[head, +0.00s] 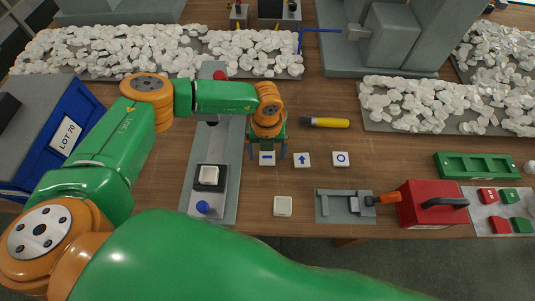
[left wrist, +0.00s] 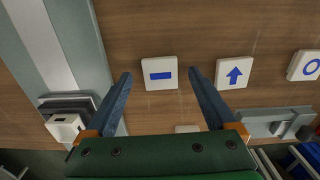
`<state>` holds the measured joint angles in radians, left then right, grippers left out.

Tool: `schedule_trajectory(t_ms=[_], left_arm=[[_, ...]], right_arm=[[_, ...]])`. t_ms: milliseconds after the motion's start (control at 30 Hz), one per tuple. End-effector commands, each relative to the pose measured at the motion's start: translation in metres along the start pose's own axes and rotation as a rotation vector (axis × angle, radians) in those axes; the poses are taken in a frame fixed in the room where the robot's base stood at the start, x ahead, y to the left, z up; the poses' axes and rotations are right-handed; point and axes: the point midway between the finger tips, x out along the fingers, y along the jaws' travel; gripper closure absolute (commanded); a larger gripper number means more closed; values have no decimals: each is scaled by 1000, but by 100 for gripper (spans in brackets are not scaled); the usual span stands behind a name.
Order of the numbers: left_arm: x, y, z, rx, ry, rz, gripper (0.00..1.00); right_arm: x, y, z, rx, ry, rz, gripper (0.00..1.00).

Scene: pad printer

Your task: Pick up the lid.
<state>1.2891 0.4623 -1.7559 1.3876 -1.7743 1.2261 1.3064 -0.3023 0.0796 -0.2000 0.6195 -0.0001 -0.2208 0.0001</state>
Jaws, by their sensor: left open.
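Three square white pieces with blue marks, which may be lids, lie in a row on the wooden table. One has a bar (head: 267,158), one an up arrow (head: 302,160) and one a ring (head: 341,159). My left gripper (head: 267,150) is open and points down at the bar piece. In the left wrist view the bar piece (left wrist: 160,73) shows between the two fingertips, with gaps on both sides; contact is not visible. The arrow piece (left wrist: 234,72) is just right of the fingers. My right gripper is not in view.
A plain white square block (head: 283,206) lies nearer me. A grey plate (head: 228,180) holds a pad and blue knob at left. A clamp fixture (head: 345,207) and red box (head: 430,205) stand at right. A yellow-black tool (head: 325,122) lies behind the row.

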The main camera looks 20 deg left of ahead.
Motion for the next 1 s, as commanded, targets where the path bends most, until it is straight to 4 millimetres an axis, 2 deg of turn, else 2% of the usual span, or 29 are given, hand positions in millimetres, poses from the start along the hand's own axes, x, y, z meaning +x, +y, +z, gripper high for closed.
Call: schedule_trajectory(t_ms=[100,267,500,600,867,1000], left_arm=[[9,0,0,0,-1,0,10],[9,0,0,1,-1,-1,10],[9,0,0,1,-1,-1,75],[9,0,0,1,-1,-1,98],[6,-1,0,1,0,-2,98],[-10,-1,1,2,-3,-4,98]], right_arm=[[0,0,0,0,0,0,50],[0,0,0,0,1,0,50],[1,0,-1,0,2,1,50],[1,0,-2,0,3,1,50],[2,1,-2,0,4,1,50],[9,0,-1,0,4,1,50]])
